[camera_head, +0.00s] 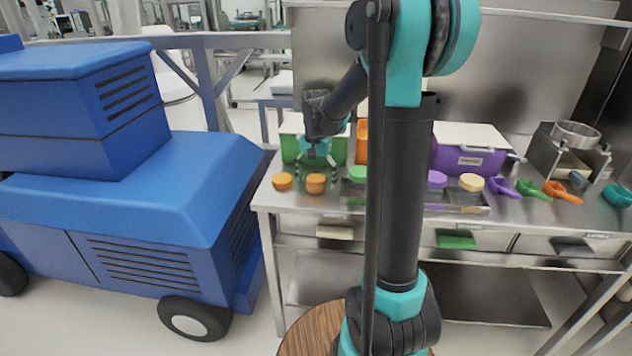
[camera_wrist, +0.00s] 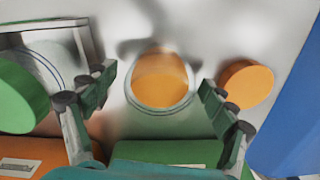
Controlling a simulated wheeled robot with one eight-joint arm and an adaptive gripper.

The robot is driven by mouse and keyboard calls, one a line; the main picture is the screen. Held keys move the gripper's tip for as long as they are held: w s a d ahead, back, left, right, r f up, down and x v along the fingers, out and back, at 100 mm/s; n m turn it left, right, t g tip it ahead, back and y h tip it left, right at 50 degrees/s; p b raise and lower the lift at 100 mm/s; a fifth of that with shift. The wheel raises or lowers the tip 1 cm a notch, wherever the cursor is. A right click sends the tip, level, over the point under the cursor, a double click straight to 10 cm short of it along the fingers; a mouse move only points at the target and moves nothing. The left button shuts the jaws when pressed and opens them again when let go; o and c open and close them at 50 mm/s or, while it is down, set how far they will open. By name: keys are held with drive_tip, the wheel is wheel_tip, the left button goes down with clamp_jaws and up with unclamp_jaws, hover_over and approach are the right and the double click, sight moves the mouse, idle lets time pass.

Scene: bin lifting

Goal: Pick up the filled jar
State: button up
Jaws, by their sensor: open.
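The filled jar shows in the wrist view as a round clear-rimmed vessel with orange inside (camera_wrist: 160,82), seen from above between my fingers. In the head view it is the right one of two orange items (camera_head: 316,184) near the left end of the steel table. My gripper (camera_head: 318,170) is open above it, pointing down. In the wrist view its two fingers (camera_wrist: 157,84) stand apart, one to each side of the jar. I cannot tell how far the fingertips are above it.
Another orange round item (camera_head: 282,182) stands close to the left, and a green-topped one (camera_head: 357,173) to the right in a tray. A green bin (camera_head: 292,150) and a purple bin (camera_head: 470,160) stand behind. Coloured scoops (camera_head: 530,190) lie further right. A blue vehicle (camera_head: 150,200) stands left of the table.

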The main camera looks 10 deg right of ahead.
drive_tip(key=shift+c, duration=0.5)
drive_tip(key=c, duration=1.4)
drive_tip(key=shift+c, duration=0.2)
drive_tip(key=shift+r, duration=0.15)
